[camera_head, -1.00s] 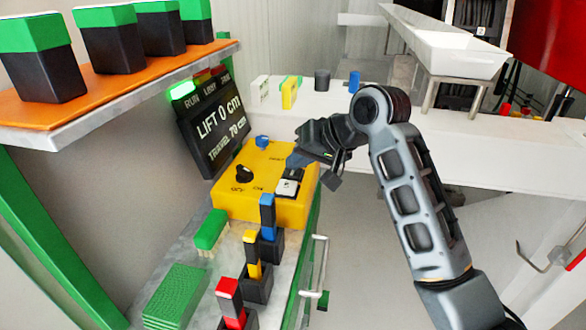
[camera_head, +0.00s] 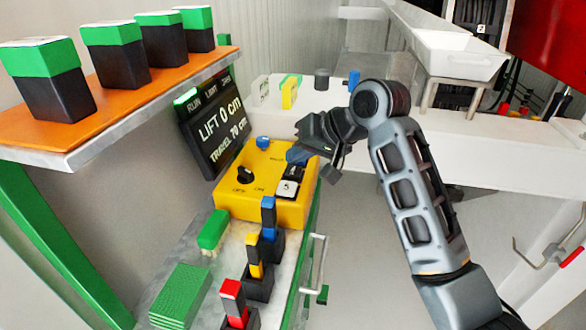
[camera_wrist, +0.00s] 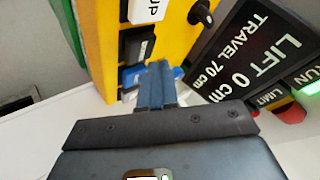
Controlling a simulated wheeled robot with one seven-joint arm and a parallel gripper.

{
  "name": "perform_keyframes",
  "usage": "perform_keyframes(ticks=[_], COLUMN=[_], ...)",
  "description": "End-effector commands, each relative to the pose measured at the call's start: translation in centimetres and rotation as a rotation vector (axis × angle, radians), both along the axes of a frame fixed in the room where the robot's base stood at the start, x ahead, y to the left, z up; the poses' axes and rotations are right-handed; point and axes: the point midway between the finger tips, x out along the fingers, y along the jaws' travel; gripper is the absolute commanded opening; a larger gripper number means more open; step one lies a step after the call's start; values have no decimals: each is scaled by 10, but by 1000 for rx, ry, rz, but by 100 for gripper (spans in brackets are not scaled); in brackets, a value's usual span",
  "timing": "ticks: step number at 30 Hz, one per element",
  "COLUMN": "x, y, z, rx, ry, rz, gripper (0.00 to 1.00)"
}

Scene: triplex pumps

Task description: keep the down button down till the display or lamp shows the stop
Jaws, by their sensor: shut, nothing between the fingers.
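A yellow control box (camera_head: 240,200) stands on the bench and carries a white button (camera_head: 288,188), marked UP in the wrist view (camera_wrist: 143,12). Beside it is a black button (camera_wrist: 137,45), probably the down button; its marking is not readable. My gripper (camera_wrist: 160,68) is shut and empty, its blue fingertips near the black button's side of the box. It also shows in the head view (camera_head: 297,155). I cannot tell whether the tips touch the button. The display (camera_head: 215,135) reads LIFT 0 cm and TRAVEL 70 cm. The RUN lamp (camera_head: 186,96) is lit green.
A black knob (camera_head: 244,175) and a blue button (camera_head: 263,143) are on the box. An orange shelf (camera_head: 110,110) with green-topped containers overhangs at left.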

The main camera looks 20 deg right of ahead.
Motion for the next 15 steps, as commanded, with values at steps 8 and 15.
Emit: perform_keyframes(ticks=[8, 15], x=[0, 0], y=[0, 0], z=[25, 45], rx=[-1, 0], ry=[0, 0], rz=[1, 0], gripper=[0, 0])
